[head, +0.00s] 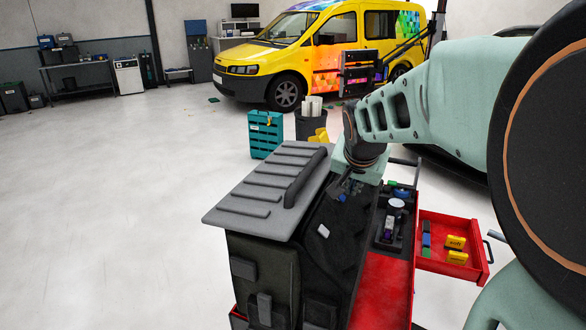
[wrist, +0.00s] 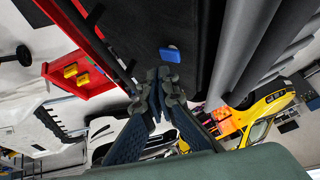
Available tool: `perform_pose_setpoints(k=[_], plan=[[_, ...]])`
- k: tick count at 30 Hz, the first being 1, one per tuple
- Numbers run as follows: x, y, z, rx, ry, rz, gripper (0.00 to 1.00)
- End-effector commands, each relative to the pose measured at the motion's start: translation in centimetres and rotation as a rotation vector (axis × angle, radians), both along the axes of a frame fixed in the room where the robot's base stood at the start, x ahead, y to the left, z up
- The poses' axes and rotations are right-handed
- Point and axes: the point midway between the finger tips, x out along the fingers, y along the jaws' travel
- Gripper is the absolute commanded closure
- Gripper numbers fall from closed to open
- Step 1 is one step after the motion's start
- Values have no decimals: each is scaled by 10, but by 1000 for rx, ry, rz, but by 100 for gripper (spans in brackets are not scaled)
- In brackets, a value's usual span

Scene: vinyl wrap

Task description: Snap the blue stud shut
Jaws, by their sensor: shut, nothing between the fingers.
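The blue stud (wrist: 170,54) shows in the wrist view as a small blue tab on a black panel (wrist: 205,40), just beyond my fingertips. In the head view a blue piece (head: 342,198) shows on the black bag-like face of the cart, close below my gripper (head: 350,186). In the wrist view my gripper (wrist: 160,74) is shut with nothing between its fingers. A small gap seems to lie between the fingertips and the stud; I cannot tell whether they touch. Whether the stud is snapped shut is not clear.
A white tab (head: 323,231) sits on the same black face. The grey ribbed lid (head: 262,185) stands to the left. An open red drawer (head: 440,262) with yellow and blue items lies to the right. A teal crate (head: 265,135) stands behind. The floor at left is clear.

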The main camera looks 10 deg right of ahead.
Motion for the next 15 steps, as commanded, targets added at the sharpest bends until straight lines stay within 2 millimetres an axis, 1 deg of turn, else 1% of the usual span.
perform_pose_setpoints(k=[8, 15], plan=[[2, 4, -8, -1, 0, 1, 100], [3, 5, -6, -1, 0, 1, 100]])
